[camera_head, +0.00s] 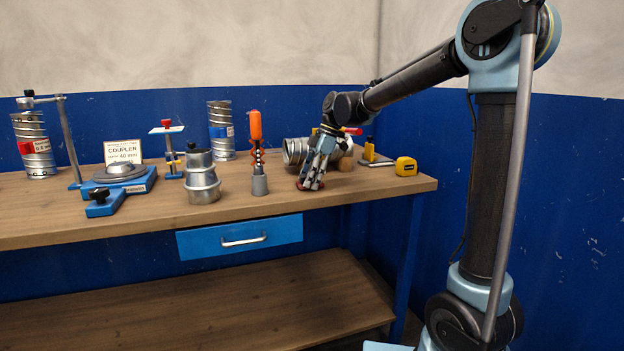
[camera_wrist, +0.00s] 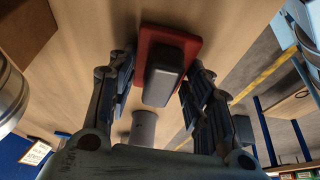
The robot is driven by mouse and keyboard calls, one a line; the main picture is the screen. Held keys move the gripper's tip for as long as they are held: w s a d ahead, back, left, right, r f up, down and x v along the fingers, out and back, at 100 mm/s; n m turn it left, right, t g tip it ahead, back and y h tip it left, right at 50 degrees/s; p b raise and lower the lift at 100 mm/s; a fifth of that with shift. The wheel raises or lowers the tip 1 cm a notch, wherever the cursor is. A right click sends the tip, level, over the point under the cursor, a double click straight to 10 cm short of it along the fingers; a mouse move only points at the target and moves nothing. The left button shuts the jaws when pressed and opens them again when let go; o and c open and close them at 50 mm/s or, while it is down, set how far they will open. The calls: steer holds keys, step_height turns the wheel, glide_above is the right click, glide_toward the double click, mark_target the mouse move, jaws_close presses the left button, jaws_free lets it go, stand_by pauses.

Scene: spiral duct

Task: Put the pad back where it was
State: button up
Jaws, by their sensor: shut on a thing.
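The pad is a red plate with a dark grey block-shaped grip, seen in the wrist view (camera_wrist: 165,70). My gripper (camera_wrist: 160,85) has its two fingers on either side of the grip and is shut on it. In the head view, my gripper (camera_head: 312,184) points down low over the right part of the workbench. Only small bits of red show around its fingertips there, and most of the pad is hidden. I cannot tell whether the pad touches the bench top.
On the workbench (camera_head: 380,187), an orange-handled tool (camera_head: 256,140) stands in a grey holder (camera_head: 260,185) left of my gripper. A spiral duct (camera_head: 295,151) lies behind it. A yellow tape measure (camera_head: 406,166) is to the right. The coupler fixture (camera_head: 122,175) stands at the left.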

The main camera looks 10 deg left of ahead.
steer(key=shift+s+d+f, duration=0.1)
steer(key=shift+f, duration=0.25)
steer(key=o, duration=1.2)
steer(key=shift+f, duration=0.2)
